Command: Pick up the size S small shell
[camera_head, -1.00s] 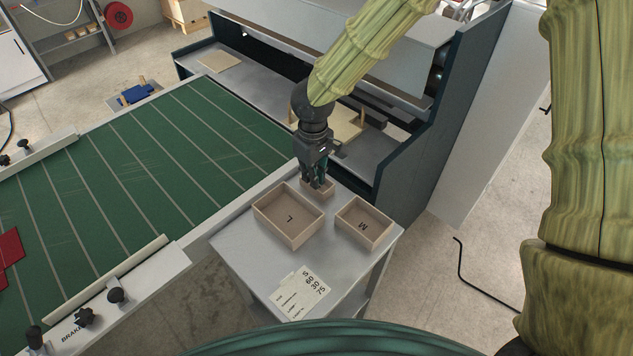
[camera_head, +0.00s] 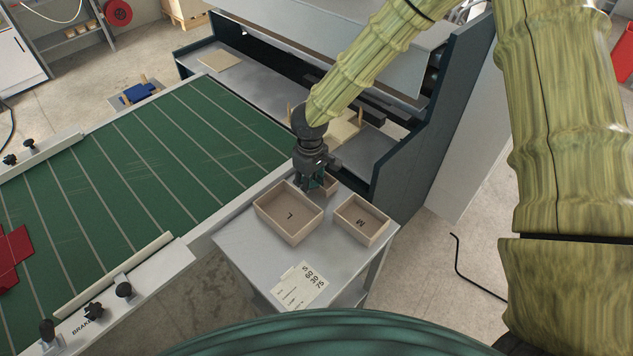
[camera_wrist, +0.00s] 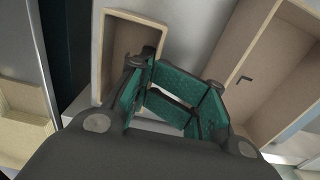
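The size S small shell (camera_head: 333,185) is a small open-topped tan box at the back of the grey side table. In the wrist view the shell (camera_wrist: 104,52) stands at upper left, its inside and rim showing. My gripper (camera_head: 311,187) is low over the table, at the shell's left side in the head view. In the wrist view my gripper (camera_wrist: 178,82) has its green-padded fingers apart with nothing between them. The left finger overlaps the shell's lower right corner in the picture; I cannot tell whether it touches. My gripper hides part of the shell in the head view.
The L shell (camera_head: 265,216) and M shell (camera_head: 347,226) stand close in front on the table (camera_head: 250,258). A printed size card (camera_head: 299,287) lies nearer the front. The green conveyor (camera_head: 150,165) is to the left, a blue-sided bench (camera_head: 408,160) behind.

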